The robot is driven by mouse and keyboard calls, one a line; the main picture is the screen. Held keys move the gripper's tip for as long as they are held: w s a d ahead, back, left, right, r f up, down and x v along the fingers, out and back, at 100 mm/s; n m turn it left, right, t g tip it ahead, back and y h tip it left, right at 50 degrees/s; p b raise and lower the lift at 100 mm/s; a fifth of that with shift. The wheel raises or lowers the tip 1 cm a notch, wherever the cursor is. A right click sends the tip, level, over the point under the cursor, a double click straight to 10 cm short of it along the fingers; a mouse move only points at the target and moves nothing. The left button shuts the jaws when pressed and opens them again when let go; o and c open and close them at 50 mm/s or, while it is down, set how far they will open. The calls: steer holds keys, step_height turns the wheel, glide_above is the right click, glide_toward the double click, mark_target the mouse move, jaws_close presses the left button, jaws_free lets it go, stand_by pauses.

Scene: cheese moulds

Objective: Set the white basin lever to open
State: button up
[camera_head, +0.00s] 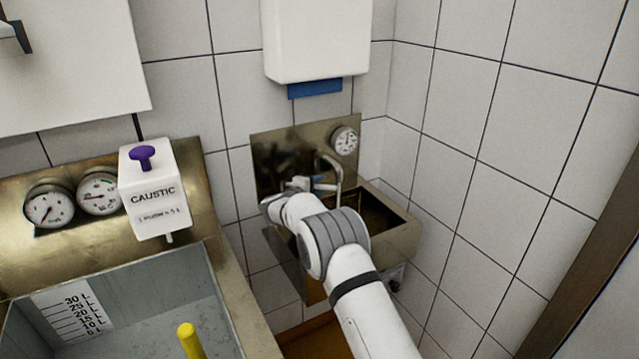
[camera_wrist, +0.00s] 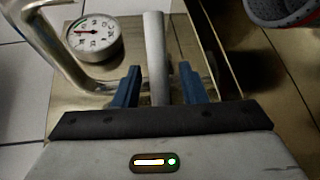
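The steel wall basin (camera_head: 398,232) stands in the corner at centre right in the head view, with a curved spout and a round gauge (camera_head: 344,140) on its backplate. In the wrist view a white rod-like lever (camera_wrist: 154,38) runs up from between my fingers. My gripper (camera_wrist: 160,82) has its two blue fingers apart, one on each side of the lever, with a visible gap on both sides. In the head view my gripper (camera_head: 316,184) is at the spout, and my arm hides much of the basin front. The lever cannot be made out clearly there.
The curved spout (camera_wrist: 52,48) is close to the left of my fingers in the wrist view, near the gauge (camera_wrist: 94,38). A white dispenser (camera_head: 317,38) hangs above the basin. The caustic box (camera_head: 156,192) and a grey tank with a yellow rod (camera_head: 190,342) are at left.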

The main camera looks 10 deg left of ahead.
steer(key=shift+x, duration=0.8)
steer(key=shift+c, duration=0.4)
jaws_close()
steer(key=shift+s, duration=0.1)
